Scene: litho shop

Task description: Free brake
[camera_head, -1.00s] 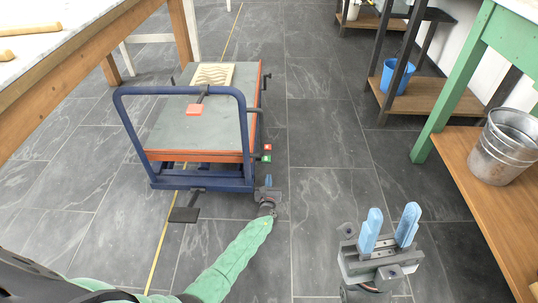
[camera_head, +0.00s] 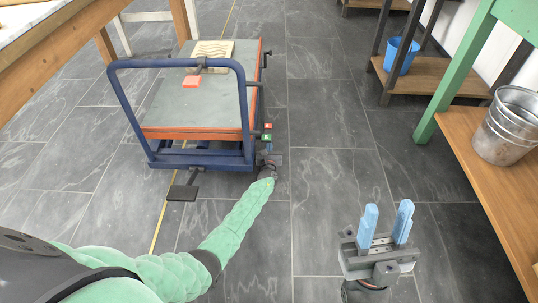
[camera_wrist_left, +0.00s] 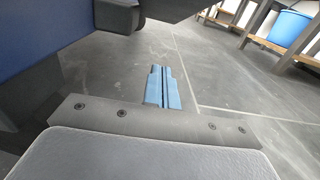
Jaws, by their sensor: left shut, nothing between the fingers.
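A lift cart has a grey top (camera_head: 215,110), an orange edge and a blue tube handle (camera_head: 113,100). On its right side, near the handle, a dark lever carries a red tag (camera_head: 267,126) and a green tag (camera_head: 266,136). A black pedal (camera_head: 182,193) sticks out low at the cart's near end. My left gripper (camera_head: 268,150) is just below the tags, beside the cart's near right corner. Its blue fingers (camera_wrist_left: 163,88) are shut and empty in the left wrist view, below a dark block (camera_wrist_left: 117,15). My right gripper (camera_head: 386,225) is open and empty over the floor.
A wooden table (camera_head: 75,35) stands at the left. At the right, a green-legged bench (camera_head: 450,85) has a low wooden shelf with a metal bucket (camera_head: 508,125). A blue bin (camera_head: 401,55) sits on a shelf behind. The floor between cart and bench is clear.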

